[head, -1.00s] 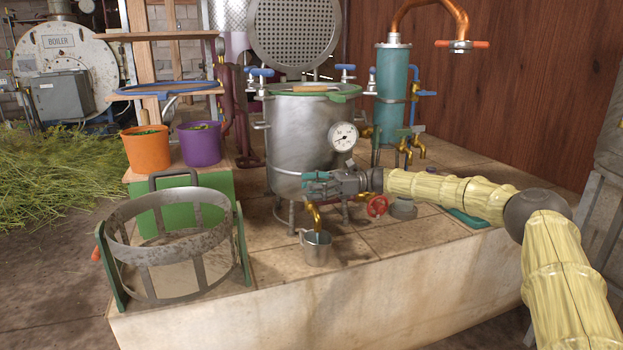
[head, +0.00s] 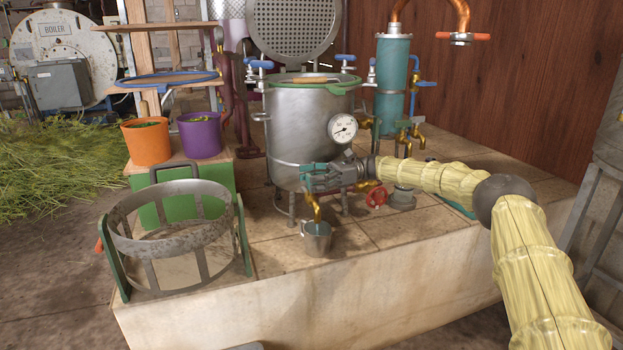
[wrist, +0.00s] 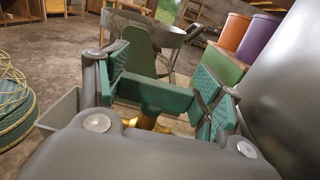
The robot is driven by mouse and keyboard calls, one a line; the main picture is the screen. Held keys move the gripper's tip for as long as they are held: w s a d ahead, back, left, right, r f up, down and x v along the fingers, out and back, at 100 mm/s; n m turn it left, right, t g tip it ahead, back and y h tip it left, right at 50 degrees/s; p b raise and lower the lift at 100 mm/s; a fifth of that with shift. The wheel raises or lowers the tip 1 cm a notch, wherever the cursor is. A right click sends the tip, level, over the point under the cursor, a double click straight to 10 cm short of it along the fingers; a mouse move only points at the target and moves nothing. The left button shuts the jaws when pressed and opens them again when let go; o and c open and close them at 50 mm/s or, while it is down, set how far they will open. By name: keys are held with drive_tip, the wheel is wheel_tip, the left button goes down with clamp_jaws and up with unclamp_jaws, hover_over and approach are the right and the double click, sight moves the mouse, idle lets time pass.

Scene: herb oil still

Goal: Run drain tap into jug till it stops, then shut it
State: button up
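The steel jug (head: 317,240) stands upright on the tiled ledge beneath the brass drain tap (head: 314,206), at the foot of the steel still pot (head: 297,135). The spout ends over the jug's mouth. A bluish tone shows inside the jug, but I cannot make out a stream or the level. My gripper (head: 318,180) is at the tap, beside the pot's lower wall. In the wrist view its teal-padded fingers (wrist: 155,88) are apart, with a teal bar, seemingly the tap lever, across the gap above the brass tap body (wrist: 152,122). Firm contact cannot be judged.
A metal basket (head: 170,235) in a green stand is left of the jug. Orange (head: 146,143) and purple (head: 200,136) buckets stand behind it. A red handwheel (head: 376,198) lies close under my arm. The ledge's front edge is just before the jug.

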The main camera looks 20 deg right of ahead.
drive_tip(key=o, duration=0.5)
drive_tip(key=shift+f, duration=0.1)
drive_tip(key=shift+c, duration=0.2)
drive_tip(key=shift+m+t+b, duration=0.4)
drive_tip(key=shift+f+m+t+b, duration=0.1)
drive_tip(key=shift+m+t+b, duration=0.55)
drive_tip(key=shift+t, duration=0.35)
drive_tip(key=m+t+h+b, duration=0.1)
drive_tip(key=m+t+b, duration=0.2)
drive_tip(key=t+b, duration=0.1)
drive_tip(key=shift+t+b, duration=0.4)
drive_tip(key=shift+t, duration=0.2)
drive_tip(key=shift+m+t+h+b, duration=1.7)
drive_tip(key=shift+m+t+b, duration=0.4)
drive_tip(key=shift+t, duration=0.4)
drive_tip(key=shift+a+r+m+t+h, duration=0.1)
drive_tip(key=shift+r+m+t+h, duration=0.1)
drive_tip(key=shift+m+t+h, duration=0.75)
drive_tip(key=m+t+h+p, duration=0.1)
drive_tip(key=p, duration=0.1)
drive_tip(key=m+t+h+p, duration=0.1)
drive_tip(key=h+p, duration=0.1)
drive_tip(key=shift+r+h, duration=0.2)
drive_tip(key=shift+h, duration=0.05)
drive_tip(key=m+t+h+p, duration=0.2)
drive_tip(key=m+h+p, duration=0.1)
drive_tip(key=h+p, duration=0.2)
drive_tip(key=shift+m+p, duration=0.4)
drive_tip(key=shift+p, duration=0.5)
